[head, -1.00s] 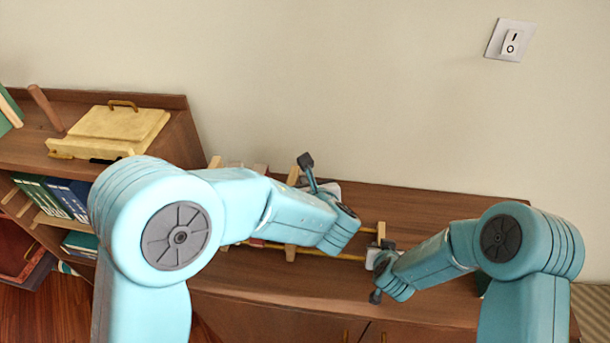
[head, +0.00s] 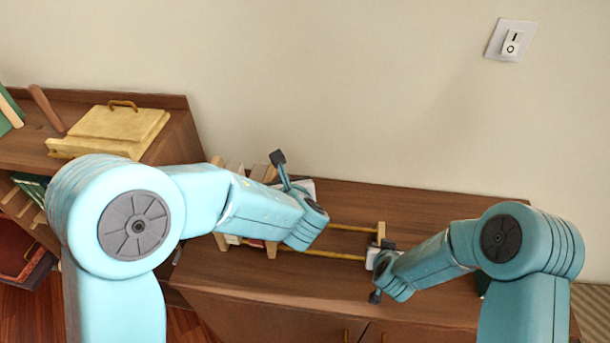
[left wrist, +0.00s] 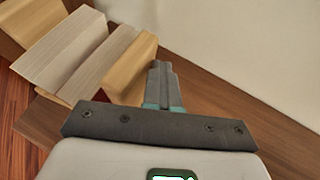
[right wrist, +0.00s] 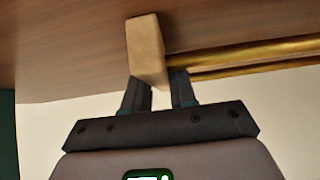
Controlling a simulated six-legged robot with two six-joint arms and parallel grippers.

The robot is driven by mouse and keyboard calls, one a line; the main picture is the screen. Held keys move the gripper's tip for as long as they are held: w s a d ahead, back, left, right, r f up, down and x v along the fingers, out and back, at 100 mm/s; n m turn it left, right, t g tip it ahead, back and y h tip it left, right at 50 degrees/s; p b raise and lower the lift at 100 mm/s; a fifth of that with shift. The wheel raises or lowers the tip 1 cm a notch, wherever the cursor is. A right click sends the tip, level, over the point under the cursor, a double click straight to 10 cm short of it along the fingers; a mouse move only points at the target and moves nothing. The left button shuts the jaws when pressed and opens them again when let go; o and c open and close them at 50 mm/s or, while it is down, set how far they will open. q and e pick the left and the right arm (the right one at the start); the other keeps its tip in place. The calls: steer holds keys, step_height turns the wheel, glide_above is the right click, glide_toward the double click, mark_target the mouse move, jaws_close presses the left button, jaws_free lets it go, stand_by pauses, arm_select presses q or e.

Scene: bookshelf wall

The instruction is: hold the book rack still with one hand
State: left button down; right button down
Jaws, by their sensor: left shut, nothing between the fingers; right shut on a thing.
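The book rack stands on the low cabinet top, with two brass rails (head: 338,256) and a pale wooden end piece (head: 381,231) at its right. My right gripper (right wrist: 158,88) is shut on this end piece, which also shows in the right wrist view (right wrist: 147,48). At the rack's left part a wooden upright (left wrist: 131,65) stands against pale books (left wrist: 85,65). My left gripper (left wrist: 161,75) is shut and empty, just right of that upright; I cannot tell whether they touch. In the head view my left arm hides part of the books and rails.
A taller shelf (head: 180,135) with a yellow wooden box (head: 110,130) stands at the left. A wall with a light switch (head: 510,41) rises behind.

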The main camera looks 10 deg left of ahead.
arm_select(q)
steer(key=shift+a, duration=2.35)
arm_select(e)
steer(key=shift+d, duration=0.1)
arm_select(q)
steer(key=shift+d, duration=2.65)
steer(key=v, duration=1.2)
arm_select(e)
steer(key=c, duration=0.8)
jaws_free()
